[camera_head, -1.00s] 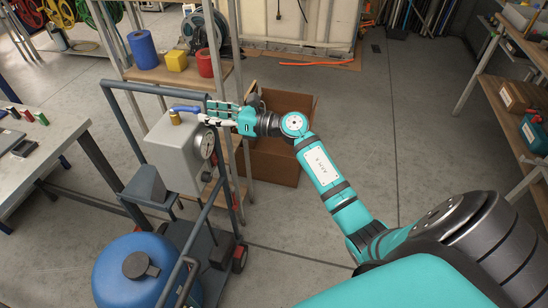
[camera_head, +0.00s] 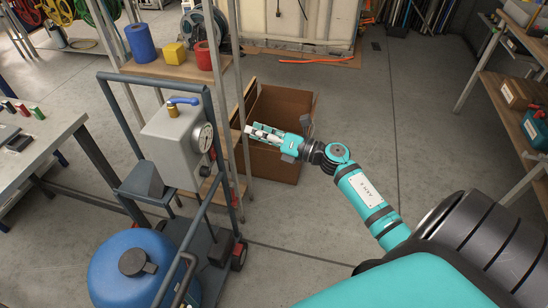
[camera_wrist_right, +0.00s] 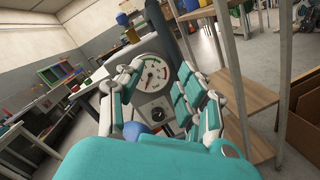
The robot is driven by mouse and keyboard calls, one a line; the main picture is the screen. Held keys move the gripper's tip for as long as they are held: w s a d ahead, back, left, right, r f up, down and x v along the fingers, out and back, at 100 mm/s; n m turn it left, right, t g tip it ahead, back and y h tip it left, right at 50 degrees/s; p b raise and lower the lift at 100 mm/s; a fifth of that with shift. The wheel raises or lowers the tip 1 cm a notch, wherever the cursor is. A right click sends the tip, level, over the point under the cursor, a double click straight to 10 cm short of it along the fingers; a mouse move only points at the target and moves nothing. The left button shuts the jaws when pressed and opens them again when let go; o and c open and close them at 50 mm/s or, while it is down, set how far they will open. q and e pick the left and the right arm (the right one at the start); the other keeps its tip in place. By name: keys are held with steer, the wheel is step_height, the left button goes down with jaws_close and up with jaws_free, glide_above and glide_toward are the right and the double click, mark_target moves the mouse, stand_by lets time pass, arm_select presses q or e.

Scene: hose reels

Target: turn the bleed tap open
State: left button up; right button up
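The bleed tap (camera_head: 184,100) is a blue lever on a brass fitting on top of a grey box (camera_head: 168,145), which is mounted on a wheeled cart. The lever points to the right in the head view. My right gripper (camera_head: 252,131) is to the right of the box and lower than the lever, apart from both. In the wrist view its fingers (camera_wrist_right: 160,85) are spread and empty, with the box's round gauge (camera_wrist_right: 152,74) showing between them. My left gripper is not in view.
The cart carries a blue tank (camera_head: 125,275) and has upright grey rails beside the box. A wooden shelf (camera_head: 172,72) with coloured rolls stands behind it. A cardboard box (camera_head: 285,100) is on the floor behind my gripper. The floor to the right is clear.

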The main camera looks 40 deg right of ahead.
steer(key=s+d+f+m+h, duration=0.1)
steer(key=s+f+m+h, duration=0.1)
steer(key=f+m, duration=0.5)
steer(key=s+d+f+m+g+h, duration=0.1)
steer(key=f+m+h, duration=0.3)
steer(key=f, duration=1.2)
steer(key=s+m, duration=0.1)
steer(key=m, duration=0.3)
steer(key=shift+s+f+h, duration=0.35)
steer(key=shift+f+h, duration=0.05)
